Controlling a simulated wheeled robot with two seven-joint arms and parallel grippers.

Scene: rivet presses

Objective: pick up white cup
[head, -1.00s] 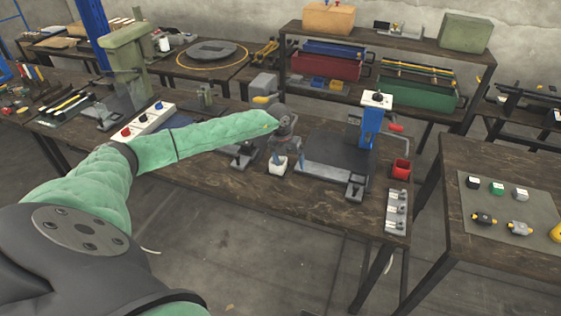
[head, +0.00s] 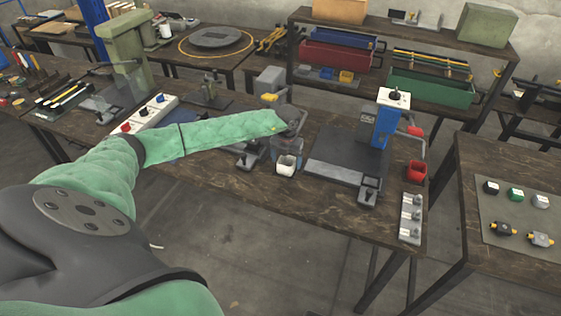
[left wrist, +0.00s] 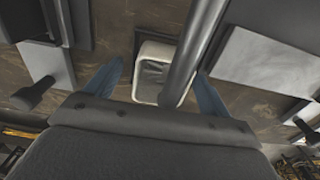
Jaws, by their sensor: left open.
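The white cup (head: 286,166) stands upright on the dark wooden workbench, near its front edge. My left gripper (head: 288,148) comes in from the left and sits right at the cup, low over the bench; its fingers are hard to make out there. In the left wrist view the open cup (left wrist: 150,76) lies between the two blue fingers of my left gripper (left wrist: 157,84). The fingers are apart, with a gap visible on each side of the cup. A dark bar crosses in front of part of the cup. My right gripper is not in view.
A grey press (head: 270,82) stands behind my gripper. A switch box (head: 149,114) lies to the left. Bare wood shows along the front edge.

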